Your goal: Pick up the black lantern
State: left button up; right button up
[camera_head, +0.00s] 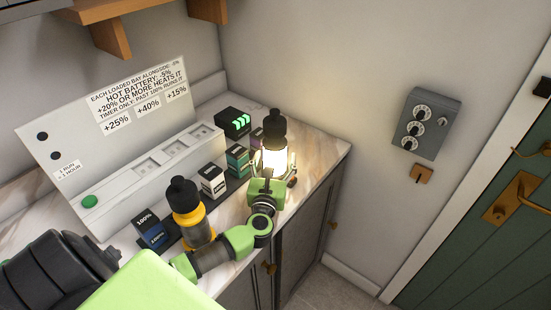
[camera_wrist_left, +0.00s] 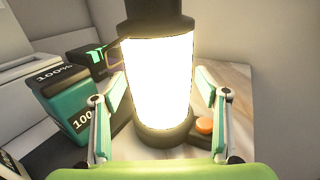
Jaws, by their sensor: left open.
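The black lantern (camera_head: 274,130) stands upright on the counter near its right end, its lamp glowing bright. It fills the middle of the left wrist view (camera_wrist_left: 158,85), with a black top and a dark base. My left gripper (camera_head: 271,168) is open at the near side of the lantern. In the left wrist view its two fingers (camera_wrist_left: 160,95) stand on either side of the glowing body. A gap shows on the right; I cannot tell whether the left finger touches. The gripper hides the lantern's base in the head view. My right gripper is not in view.
A yellow lantern (camera_head: 188,210) stands close beside my left arm. Several battery blocks (camera_head: 212,180) line the counter (camera_head: 325,150), one teal block (camera_wrist_left: 65,98) near the left finger. A black box with green lights (camera_head: 233,122) is behind. An orange button (camera_wrist_left: 204,126) sits right of the base.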

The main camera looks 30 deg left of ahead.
pick_arm(q)
jog(key=c, duration=1.7)
jog(key=shift+r, duration=0.15)
jog(key=shift+c, duration=0.3)
jog(key=shift+r, duration=0.1)
